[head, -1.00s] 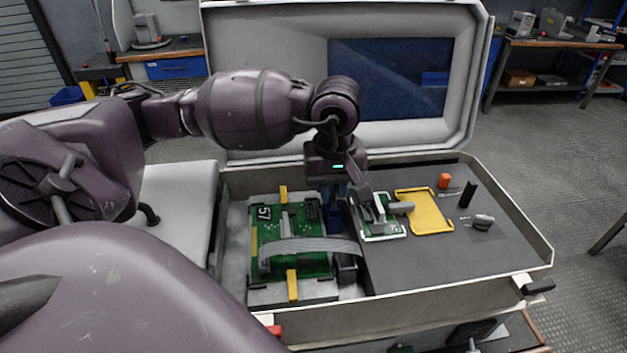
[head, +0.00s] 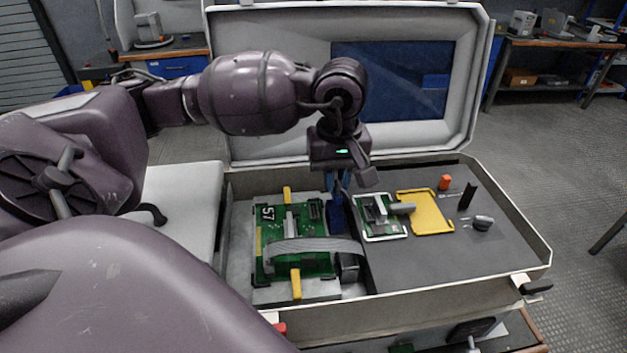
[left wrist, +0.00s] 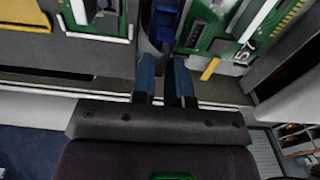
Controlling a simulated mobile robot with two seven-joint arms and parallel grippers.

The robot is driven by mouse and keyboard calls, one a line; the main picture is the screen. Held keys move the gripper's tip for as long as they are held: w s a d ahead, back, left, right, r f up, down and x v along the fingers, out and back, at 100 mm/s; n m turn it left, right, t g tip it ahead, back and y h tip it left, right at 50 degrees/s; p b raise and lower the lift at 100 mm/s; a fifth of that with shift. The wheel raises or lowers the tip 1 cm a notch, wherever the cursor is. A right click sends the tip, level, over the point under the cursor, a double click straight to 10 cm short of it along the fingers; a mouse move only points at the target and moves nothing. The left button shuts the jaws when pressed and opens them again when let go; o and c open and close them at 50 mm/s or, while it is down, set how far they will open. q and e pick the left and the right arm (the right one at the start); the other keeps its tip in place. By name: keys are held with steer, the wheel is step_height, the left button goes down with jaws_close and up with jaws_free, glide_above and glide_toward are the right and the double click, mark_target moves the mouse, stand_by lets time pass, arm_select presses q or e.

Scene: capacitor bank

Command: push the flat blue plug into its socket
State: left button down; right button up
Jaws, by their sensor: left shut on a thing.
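My left gripper (head: 338,192) points down above the right edge of a large green board (head: 287,237) inside the open case. Its blue fingers are shut on the flat blue plug (head: 337,214), which hangs below the fingertips. In the left wrist view the plug (left wrist: 163,20) shows just beyond the fingertips (left wrist: 164,62). The plug is close to the board's right side; I cannot tell whether it touches anything. I cannot make out its socket for certain. My right gripper is not in view.
A grey ribbon cable (head: 315,247) arches across the board to a black block (head: 348,267). Yellow clips (head: 296,284) stand at the board's edges. A small green board (head: 381,225) and a yellow tray (head: 425,211) lie to the right. The dark panel's front part is clear.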

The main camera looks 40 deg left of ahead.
mark_target(313, 205)
arm_select(q)
steer(key=shift+r, duration=0.3)
steer(key=shift+a, duration=0.1)
steer(key=shift+s+a, duration=1.2)
steer(key=shift+s, duration=0.3)
steer(key=shift+f+b, duration=0.55)
steer(key=shift+f, duration=0.2)
steer(key=shift+f, duration=0.2)
stand_by(0.6)
steer(key=shift+f+b, duration=0.6)
stand_by(0.4)
steer(key=c, duration=1.1)
jaws_free()
